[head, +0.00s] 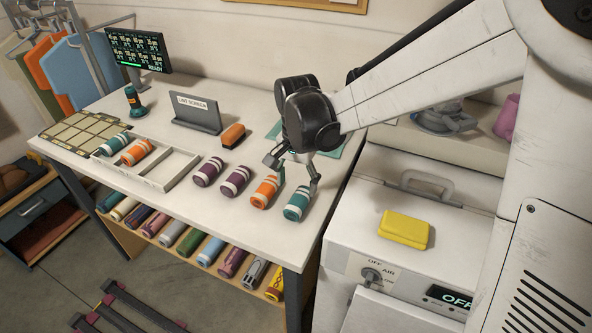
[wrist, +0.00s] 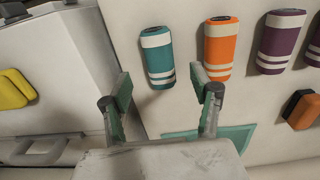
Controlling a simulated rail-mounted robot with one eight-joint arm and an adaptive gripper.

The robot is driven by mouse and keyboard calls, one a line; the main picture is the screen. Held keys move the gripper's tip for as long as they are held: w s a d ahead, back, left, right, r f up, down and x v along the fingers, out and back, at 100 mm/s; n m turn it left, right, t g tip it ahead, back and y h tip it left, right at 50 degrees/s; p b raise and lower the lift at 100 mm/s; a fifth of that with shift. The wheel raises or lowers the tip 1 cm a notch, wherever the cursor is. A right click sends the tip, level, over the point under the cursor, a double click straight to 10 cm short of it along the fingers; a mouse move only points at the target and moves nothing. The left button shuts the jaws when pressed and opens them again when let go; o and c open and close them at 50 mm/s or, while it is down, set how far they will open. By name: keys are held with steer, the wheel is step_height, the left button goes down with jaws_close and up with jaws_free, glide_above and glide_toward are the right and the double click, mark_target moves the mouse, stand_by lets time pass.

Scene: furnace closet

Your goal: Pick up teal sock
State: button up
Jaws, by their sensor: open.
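A rolled teal sock (head: 297,204) with white bands lies on the white table at the right end of a row of rolled socks. It also shows in the wrist view (wrist: 158,58), ahead of and between the fingertips. My gripper (head: 291,172) is open and empty, just behind and above the teal sock; its fingers also show in the wrist view (wrist: 163,90). The orange sock (head: 265,192) lies just left of the teal one. A second teal sock (head: 115,145) lies in the divided tray (head: 152,184) at the left, beside another orange sock (head: 136,152).
Two purple socks (head: 236,181) lie left of the orange one. An orange brush-like block (head: 233,135) and a lint screen holder (head: 197,112) stand behind. A white machine (head: 357,222) with a yellow sponge (head: 404,229) stands right of the table. Bare tabletop lies in front of the row.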

mark_target(298, 199)
steer(key=shift+d+f, duration=0.1)
steer(key=shift+f, duration=3.9)
steer(key=c, duration=1.2)
